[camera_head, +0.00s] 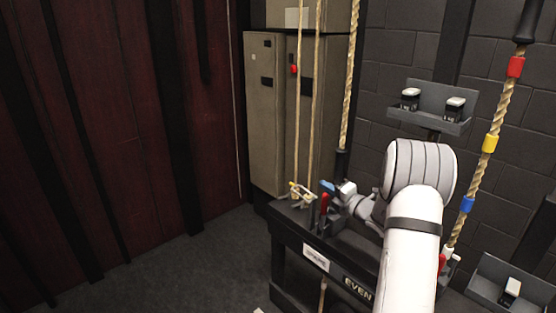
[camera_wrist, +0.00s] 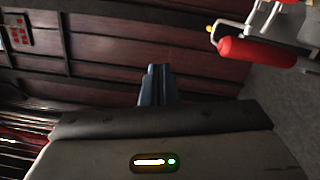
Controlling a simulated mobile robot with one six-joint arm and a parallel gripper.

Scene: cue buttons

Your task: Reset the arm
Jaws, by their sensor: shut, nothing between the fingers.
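My white arm (camera_head: 410,240) reaches up from the lower right in the head view and bends over at its top joint. My gripper (camera_head: 327,186) is at the arm's left end, above the black rail, close to a red handle (camera_head: 323,204). In the wrist view, my gripper (camera_wrist: 156,72) shows two dark blue fingers pressed together, with nothing between them. The red handle (camera_wrist: 256,52) also shows there, to the right of the fingers and apart from them.
A black rail unit (camera_head: 285,250) carries handles and ropes (camera_head: 316,100). Beige cabinets (camera_head: 266,110) stand behind. A rope with coloured bands (camera_head: 480,165) hangs at right, near a wall shelf (camera_head: 432,118) and a lower tray (camera_head: 490,292). The floor at left (camera_head: 170,265) is clear.

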